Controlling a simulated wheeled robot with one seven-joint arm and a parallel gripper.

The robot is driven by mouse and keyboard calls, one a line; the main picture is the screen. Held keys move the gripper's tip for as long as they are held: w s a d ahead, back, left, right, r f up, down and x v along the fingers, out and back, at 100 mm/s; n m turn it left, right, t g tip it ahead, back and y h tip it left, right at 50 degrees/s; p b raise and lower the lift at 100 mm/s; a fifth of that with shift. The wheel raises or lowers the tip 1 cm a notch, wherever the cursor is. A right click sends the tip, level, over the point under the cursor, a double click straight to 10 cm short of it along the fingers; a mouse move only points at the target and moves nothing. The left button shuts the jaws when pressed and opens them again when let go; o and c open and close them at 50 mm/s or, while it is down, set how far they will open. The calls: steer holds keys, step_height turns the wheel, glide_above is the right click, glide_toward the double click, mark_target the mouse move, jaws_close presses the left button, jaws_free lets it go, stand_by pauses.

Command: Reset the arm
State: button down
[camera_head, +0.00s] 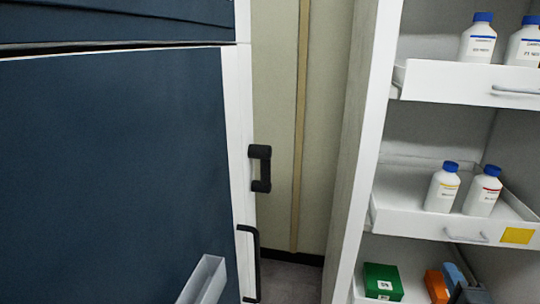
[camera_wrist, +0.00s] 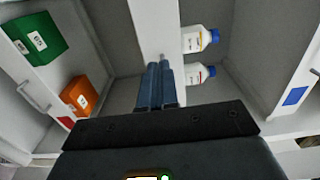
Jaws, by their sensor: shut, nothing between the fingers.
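My gripper (camera_wrist: 159,66) shows in the wrist view, its two blue-grey fingers side by side and shut with nothing between them. Its dark body fills the bottom of that view. In the head view the blue fingers of my gripper (camera_head: 453,270) show at the bottom right, beside an orange box; the rest of the arm there is out of frame. The fingers appear in front of the shelf unit (camera_head: 357,150), apart from the bottles and boxes. How far they are from the shelves I cannot tell.
The middle drawer (camera_head: 410,228) holds two blue-capped bottles; the upper drawer (camera_head: 445,83) holds two more. A green box (camera_head: 382,281) and the orange box (camera_head: 436,286) stand low down. A dark blue cabinet (camera_head: 110,170) with black handles stands left, a narrow gap between.

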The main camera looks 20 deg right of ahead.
steer(key=s+a+f+n+y, duration=0.1)
steer(key=s+a+n+y, duration=0.1)
steer(key=s+a+n, duration=0.65)
steer(key=s+a+f+n+y, duration=0.25)
steer(key=s+a, duration=0.35)
steer(key=a, duration=0.5)
steer(key=s+a+r+n+y, duration=0.5)
steer(key=s+a+r+n, duration=0.5)
steer(key=s+n, duration=0.3)
steer(key=shift+s+a+r, duration=0.4)
steer(key=shift+s+a, duration=0.3)
